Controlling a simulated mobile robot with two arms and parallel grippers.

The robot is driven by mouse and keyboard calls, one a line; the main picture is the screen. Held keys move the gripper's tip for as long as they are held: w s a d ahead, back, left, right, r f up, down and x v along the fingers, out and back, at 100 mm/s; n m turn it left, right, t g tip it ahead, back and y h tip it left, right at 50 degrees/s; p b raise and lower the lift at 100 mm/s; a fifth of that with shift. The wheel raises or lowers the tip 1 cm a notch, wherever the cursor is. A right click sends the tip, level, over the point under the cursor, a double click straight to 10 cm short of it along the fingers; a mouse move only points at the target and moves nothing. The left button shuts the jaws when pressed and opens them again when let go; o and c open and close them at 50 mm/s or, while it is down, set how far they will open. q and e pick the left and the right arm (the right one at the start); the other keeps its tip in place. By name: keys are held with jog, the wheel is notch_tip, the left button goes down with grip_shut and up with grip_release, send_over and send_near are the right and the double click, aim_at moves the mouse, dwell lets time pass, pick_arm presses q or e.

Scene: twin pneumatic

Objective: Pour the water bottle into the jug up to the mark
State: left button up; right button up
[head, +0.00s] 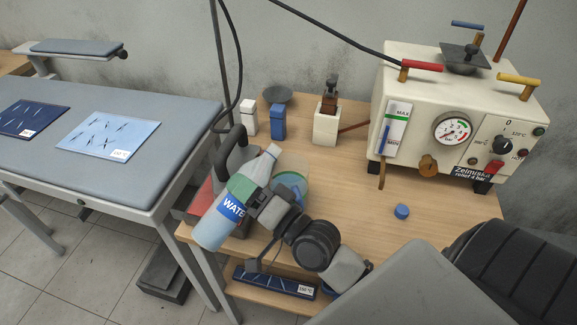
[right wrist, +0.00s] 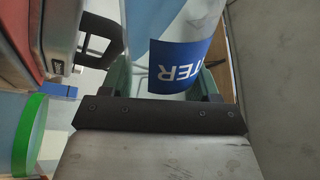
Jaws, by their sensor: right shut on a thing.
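The label also shows close up in the right wrist view (right wrist: 187,66). The jug (head: 294,182), with a green rim, stands just behind and right of the bottle, partly hidden by the bottle and my gripper. I cannot make out its mark or water level. My left gripper is not in view.
A small blue cap (head: 401,211) lies on the wooden table (head: 350,195). An iron with a black handle (head: 222,160) is left of the bottle. A cream machine with a gauge (head: 450,128) stands at the back right. The table's middle is mostly clear.

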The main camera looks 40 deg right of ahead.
aim_at(251, 172)
jog(key=shift+w+d+r+n+y+p, duration=0.1)
jog(key=shift+d+r+n+y+p, duration=0.1)
jog(key=shift+r+n+p, duration=0.4)
jog(key=shift+w+d+r+n+y+p, duration=0.1)
jog(key=shift+d+r+n+y+p, duration=0.1)
jog(key=shift+r+n+p, duration=0.35)
jog(key=shift+d+n+g, duration=0.3)
jog(key=shift+n+g, duration=0.2)
jog(key=shift+n, duration=0.45)
jog(key=shift+d+r+n+p, duration=0.2)
jog(key=shift+r+n+p, duration=0.35)
jog(key=shift+p, duration=0.35)
jog(key=shift+f+n+g+y+p, duration=0.3)
jog(key=shift+f+n+p, duration=0.1)
jog(key=shift+n, duration=0.45)
jog(key=n+p, duration=0.1)
jog(key=p, duration=0.1)
jog(key=r+n+g+p, duration=0.1)
jog(key=n, duration=0.1)
jog(key=n+p, duration=0.2)
jog(key=shift+a+r+p, duration=0.15)
jog(key=shift+a+p, duration=0.2)
jog(key=shift+r+n+g+p, duration=0.4)
jog(key=shift+r+n+p, duration=0.45)
jog(key=shift+p, duration=0.3)
notch_tip(251, 172, up, 6)
jog(key=p, duration=0.6)
jog(key=shift+f, duration=0.25)
